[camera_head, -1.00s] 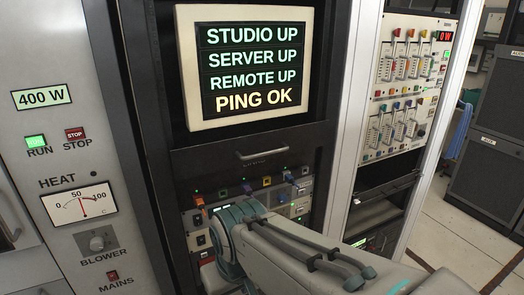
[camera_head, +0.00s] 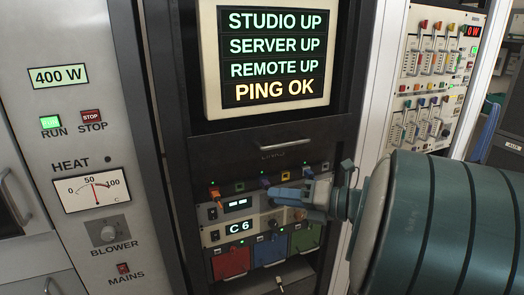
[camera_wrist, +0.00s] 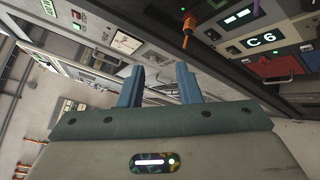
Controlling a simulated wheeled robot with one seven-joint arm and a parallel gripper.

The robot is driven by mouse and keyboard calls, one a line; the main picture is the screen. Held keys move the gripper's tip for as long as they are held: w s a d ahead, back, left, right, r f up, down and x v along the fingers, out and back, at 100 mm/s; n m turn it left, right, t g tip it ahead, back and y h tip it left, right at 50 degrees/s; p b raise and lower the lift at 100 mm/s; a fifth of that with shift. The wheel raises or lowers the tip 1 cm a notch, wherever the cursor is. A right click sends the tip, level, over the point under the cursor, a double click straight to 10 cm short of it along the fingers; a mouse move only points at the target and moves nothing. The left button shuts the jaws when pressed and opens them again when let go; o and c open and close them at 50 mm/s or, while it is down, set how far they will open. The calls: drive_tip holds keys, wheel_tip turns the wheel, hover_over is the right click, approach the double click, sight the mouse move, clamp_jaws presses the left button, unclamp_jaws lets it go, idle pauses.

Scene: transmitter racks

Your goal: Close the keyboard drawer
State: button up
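A dark drawer front (camera_head: 225,150) with a pale bar handle (camera_head: 275,147) sits just below the status screen in the middle rack. It looks about level with the rack face; I cannot tell whether it is fully in, and its label is unreadable. My gripper (camera_head: 287,184) is below this drawer front, in front of the small-module panel, pointing left. In the wrist view my gripper (camera_wrist: 160,72) shows two blue-grey fingers apart with nothing between them. The drawer front is not clearly identifiable in the wrist view.
The status screen (camera_head: 270,55) is above the drawer. Below are a C6 display unit (camera_head: 238,229) and red (camera_head: 230,263), blue (camera_head: 268,252) and green (camera_head: 305,238) modules. A heater cabinet (camera_head: 100,150) stands left, a slider rack (camera_head: 425,90) right.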

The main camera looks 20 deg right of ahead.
sight(288, 145)
drive_tip(key=w+d+r+m+t+h, duration=0.1)
drive_tip(key=d+r+m+t+h, duration=0.2)
drive_tip(key=d+m+t, duration=0.6)
drive_tip(key=w+r, duration=0.1)
drive_tip(key=w, duration=0.3)
drive_tip(key=w+a+r+m+g, duration=0.1)
drive_tip(key=w, duration=0.3)
drive_tip(key=w+a+g+p, duration=0.1)
drive_tip(key=w, duration=0.3)
drive_tip(key=shift+w+a+r+m, duration=0.1)
drive_tip(key=shift+a+r+m, duration=0.05)
drive_tip(key=shift+r+m, duration=0.2)
clamp_jaws()
